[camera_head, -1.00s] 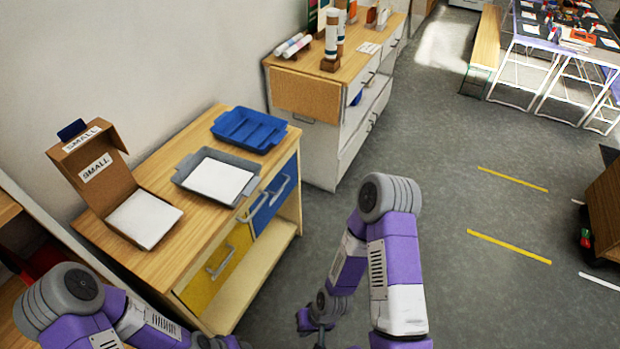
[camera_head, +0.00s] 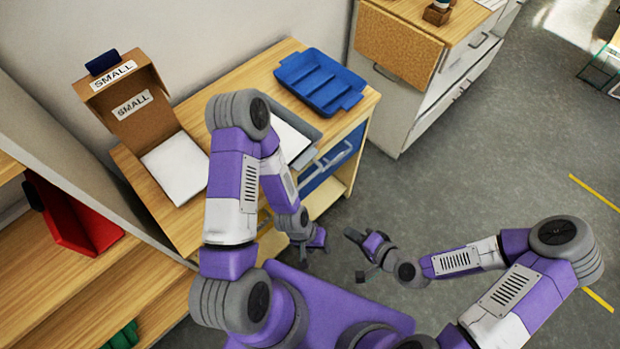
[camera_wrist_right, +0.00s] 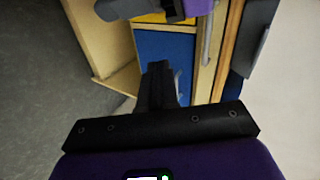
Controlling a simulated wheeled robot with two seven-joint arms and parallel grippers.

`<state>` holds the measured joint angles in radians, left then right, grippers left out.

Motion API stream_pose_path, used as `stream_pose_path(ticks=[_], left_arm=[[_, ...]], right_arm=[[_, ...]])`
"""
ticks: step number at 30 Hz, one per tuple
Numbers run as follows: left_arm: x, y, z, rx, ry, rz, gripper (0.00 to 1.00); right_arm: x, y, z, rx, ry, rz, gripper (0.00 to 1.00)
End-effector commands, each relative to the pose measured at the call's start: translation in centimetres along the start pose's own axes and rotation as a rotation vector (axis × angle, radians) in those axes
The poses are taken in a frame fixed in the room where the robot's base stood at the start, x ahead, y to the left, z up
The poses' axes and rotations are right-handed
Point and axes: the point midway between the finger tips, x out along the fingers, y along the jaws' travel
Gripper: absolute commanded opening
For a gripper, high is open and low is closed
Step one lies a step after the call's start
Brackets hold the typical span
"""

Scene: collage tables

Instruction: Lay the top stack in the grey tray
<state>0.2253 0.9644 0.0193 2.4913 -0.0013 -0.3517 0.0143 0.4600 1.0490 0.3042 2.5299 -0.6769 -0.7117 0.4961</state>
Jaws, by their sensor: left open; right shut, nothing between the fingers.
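A white stack of paper (camera_head: 176,166) lies in the open cardboard box marked SMALL (camera_head: 125,95) on the wooden cabinet top. The grey tray (camera_head: 308,156) sits to its right with white paper (camera_head: 290,137) in it, partly hidden by my left arm. My left gripper (camera_head: 313,245) is open and empty, low in front of the cabinet. My right gripper (camera_head: 358,256) is shut and empty, to the right of the left one. In the right wrist view its closed fingers (camera_wrist_right: 158,85) stand before the blue drawer front. Neither gripper touches paper or tray.
A blue tray (camera_head: 320,82) stands behind the grey tray on the cabinet top (camera_head: 190,110). A wooden shelf with a red bin (camera_head: 75,215) is at the left. A white cabinet (camera_head: 400,80) stands at the back. Open floor (camera_head: 480,150) lies to the right.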

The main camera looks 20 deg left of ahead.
Motion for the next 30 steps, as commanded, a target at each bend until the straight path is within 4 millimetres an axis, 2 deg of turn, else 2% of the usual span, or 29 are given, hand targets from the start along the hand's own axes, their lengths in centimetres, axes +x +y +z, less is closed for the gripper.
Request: stream_pose_path(ticks=[3,6,9,13,17,19,30], left_arm=[[1.2,-0.5,-0.1,0.000,0.000,0.000,0.43],[1.7,-0.6,-0.1,0.000,0.000,0.000,0.43],[1.9,-0.7,-0.1,0.001,0.001,0.000,0.43],[2.2,-0.8,-0.1,0.001,0.001,0.000,0.43],[3.1,-1.1,-0.2,0.001,0.001,0.001,0.43],[3.8,-1.4,-0.2,0.001,0.001,0.001,0.43],[8.0,-3.0,-0.4,0.001,0.001,0.000,0.43]], right_arm=[[0.1,-4.6,-0.2,0.046,0.029,-0.254,0.00],[-0.7,-7.7,-0.4,0.075,0.034,-0.414,0.00],[-1.5,-9.5,-0.4,0.092,0.030,-0.513,0.00],[-1.5,-10.6,-0.4,0.097,0.025,-0.559,0.00],[-0.2,-11.3,-0.3,0.094,0.021,-0.560,0.00],[0.6,-11.6,-0.4,0.092,0.022,-0.558,0.00],[2.2,-12.4,-0.6,0.091,0.025,-0.555,0.00]])
